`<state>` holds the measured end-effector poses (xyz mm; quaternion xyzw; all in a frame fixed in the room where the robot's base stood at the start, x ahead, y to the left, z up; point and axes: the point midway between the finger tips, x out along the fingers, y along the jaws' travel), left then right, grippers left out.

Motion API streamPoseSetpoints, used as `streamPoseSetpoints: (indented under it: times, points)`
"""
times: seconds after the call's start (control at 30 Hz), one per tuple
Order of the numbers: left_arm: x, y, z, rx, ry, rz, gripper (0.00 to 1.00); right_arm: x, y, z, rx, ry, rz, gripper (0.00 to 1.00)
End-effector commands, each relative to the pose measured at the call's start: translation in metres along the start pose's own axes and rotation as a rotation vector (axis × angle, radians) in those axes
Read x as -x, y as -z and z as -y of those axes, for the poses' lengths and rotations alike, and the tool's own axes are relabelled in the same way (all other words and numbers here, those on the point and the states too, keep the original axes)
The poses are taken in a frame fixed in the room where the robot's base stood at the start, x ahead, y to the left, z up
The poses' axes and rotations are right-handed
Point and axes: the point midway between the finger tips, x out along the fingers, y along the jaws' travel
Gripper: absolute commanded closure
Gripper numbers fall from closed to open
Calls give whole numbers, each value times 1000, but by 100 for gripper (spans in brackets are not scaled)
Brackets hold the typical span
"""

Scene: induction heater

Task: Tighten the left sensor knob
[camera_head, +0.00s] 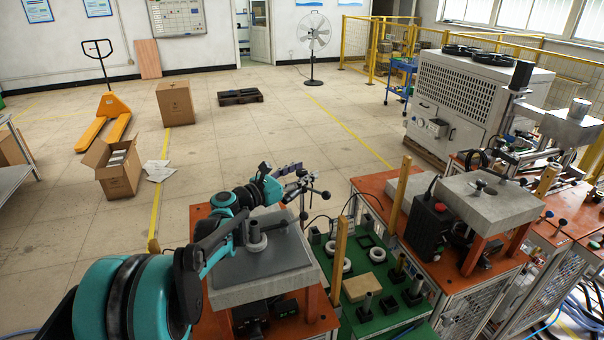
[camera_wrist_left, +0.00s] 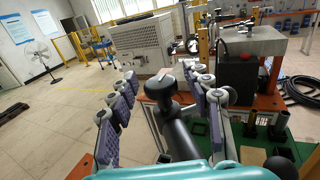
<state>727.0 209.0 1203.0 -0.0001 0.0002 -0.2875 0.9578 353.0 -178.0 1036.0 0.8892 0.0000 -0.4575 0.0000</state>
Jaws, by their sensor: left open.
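My left gripper (camera_head: 290,176) reaches in from the left over the near-left heater station. In the left wrist view its two padded fingers (camera_wrist_left: 161,108) are spread apart, one on each side. In the head view, a metal bracket with black ball-ended handles (camera_head: 306,188) lies just beside the fingertips. Which part of it is the left sensor knob is hard to tell there. My right gripper is out of view.
The near station has a grey plate (camera_head: 270,262) with a short metal post. Beside it a green tray (camera_head: 375,322) holds rings, posts and a wooden block. A second heater station (camera_head: 480,200) stands to the right. Open floor lies behind.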

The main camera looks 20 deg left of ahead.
Motion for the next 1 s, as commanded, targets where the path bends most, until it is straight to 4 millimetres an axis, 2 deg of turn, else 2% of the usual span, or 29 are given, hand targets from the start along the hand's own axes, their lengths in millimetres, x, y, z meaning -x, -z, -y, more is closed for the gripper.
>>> streamPoseSetpoints:
  times: [0.03, 0.2, 0.23, 0.67, 1.0]
  points:
    - [0, 0, 0, 0, 0, 0, 50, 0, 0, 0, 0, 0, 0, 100]
    - [0, 0, 0, 0, 0, 0, 95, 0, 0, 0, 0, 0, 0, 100]
    - [0, 0, 0, 0, 0, 0, 100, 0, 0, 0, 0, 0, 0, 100]
    - [0, 0, -1, 0, 64, 0, 100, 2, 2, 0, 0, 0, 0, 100]
    - [0, -1, -2, -1, 318, 0, 100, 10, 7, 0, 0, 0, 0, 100]
